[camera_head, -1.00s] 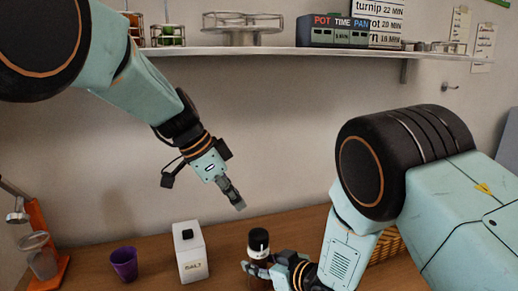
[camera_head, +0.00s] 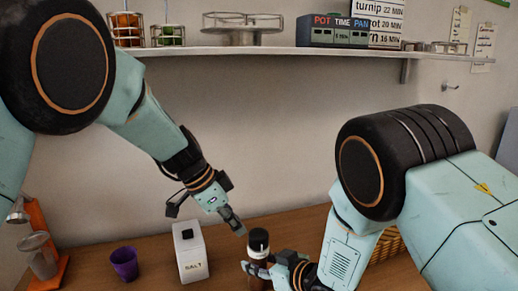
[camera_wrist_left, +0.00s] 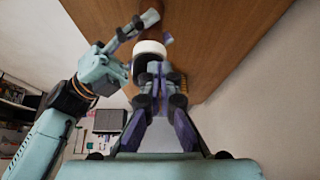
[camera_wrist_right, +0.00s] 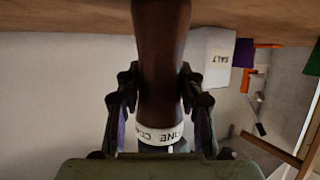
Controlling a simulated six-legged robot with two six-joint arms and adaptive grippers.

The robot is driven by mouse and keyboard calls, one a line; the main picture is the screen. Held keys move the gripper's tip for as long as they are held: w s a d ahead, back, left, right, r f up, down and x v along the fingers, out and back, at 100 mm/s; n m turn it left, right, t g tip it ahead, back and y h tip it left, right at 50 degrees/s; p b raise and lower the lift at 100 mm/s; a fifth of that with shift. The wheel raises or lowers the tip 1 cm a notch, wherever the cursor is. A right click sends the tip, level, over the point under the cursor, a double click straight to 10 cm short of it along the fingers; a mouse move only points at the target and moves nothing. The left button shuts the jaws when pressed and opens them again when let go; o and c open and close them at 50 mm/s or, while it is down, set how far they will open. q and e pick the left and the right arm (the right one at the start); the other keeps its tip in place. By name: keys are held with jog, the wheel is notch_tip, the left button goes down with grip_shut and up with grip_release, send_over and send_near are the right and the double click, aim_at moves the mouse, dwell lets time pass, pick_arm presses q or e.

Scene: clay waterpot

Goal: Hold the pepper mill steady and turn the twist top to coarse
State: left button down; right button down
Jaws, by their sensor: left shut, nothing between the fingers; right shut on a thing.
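The pepper mill (camera_head: 258,243) stands upright on the table, with a dark brown body, a white lettered band and a black top. My right gripper (camera_head: 256,268) is shut on its body below the band. The right wrist view shows the brown body (camera_wrist_right: 161,70) between the fingers and the band (camera_wrist_right: 160,134) with partly readable letters. My left gripper (camera_head: 240,231) is shut and empty, just above and left of the mill's top. In the left wrist view its closed fingertips (camera_wrist_left: 156,70) overlap the mill's top, and the white band (camera_wrist_left: 150,47) shows behind them. I cannot tell whether they touch.
A white salt box (camera_head: 191,256) stands left of the mill, and a purple cup (camera_head: 125,263) farther left. An orange device (camera_head: 45,245) stands at the far left. A wicker basket (camera_head: 388,244) is behind my right arm. A shelf (camera_head: 270,51) runs above.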

pick_arm(q)
jog(key=shift+s+d, duration=0.1)
jog(key=shift+d, duration=0.5)
dwell(0.9)
jog(key=shift+s, duration=0.55)
dwell(0.4)
jog(key=shift+s+d, duration=0.35)
jog(key=shift+s, duration=0.1)
jog(key=shift+s+a, duration=0.1)
jog(key=shift+a, duration=0.05)
dwell(0.4)
jog(key=shift+s+a, duration=0.1)
jog(key=shift+a, duration=0.1)
notch_tip(320, 180, up, 6)
dwell(0.5)
notch_tip(320, 180, down, 6)
jog(key=w+a, duration=0.1)
jog(key=w, duration=0.1)
jog(key=shift+w, duration=0.3)
dwell(0.5)
